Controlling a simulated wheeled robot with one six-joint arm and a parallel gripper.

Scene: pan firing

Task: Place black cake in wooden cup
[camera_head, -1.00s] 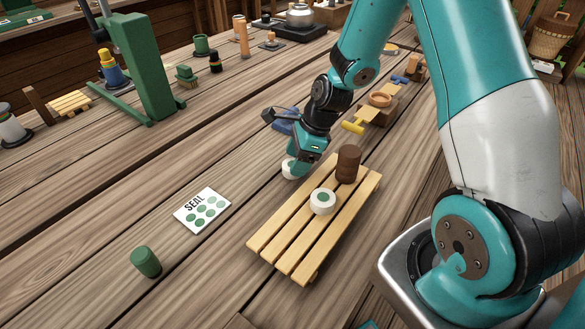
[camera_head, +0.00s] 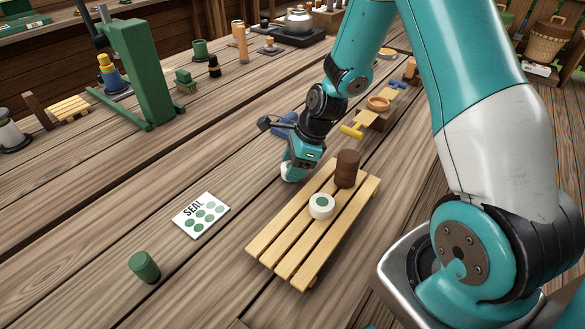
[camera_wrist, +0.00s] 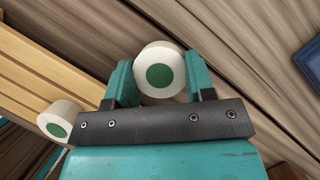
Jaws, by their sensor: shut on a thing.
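My gripper (camera_head: 294,174) is low over the table, left of a slatted wooden rack (camera_head: 262,247). It is shut on a white round piece with a green disc on its face (camera_wrist: 160,73), which sits between the two teal fingers in the wrist view. In the head view the gripper mostly hides this piece. A second white piece with a green disc (camera_head: 321,205) stands on the rack; it also shows in the wrist view (camera_wrist: 58,121). A dark brown cylinder (camera_head: 347,168) stands at the rack's far end. I cannot clearly identify a black cake or the wooden cup.
A white SEAL card (camera_head: 201,215) and a green cylinder (camera_head: 144,266) lie on the table to the left. A green press (camera_head: 145,75) stands at the back left.

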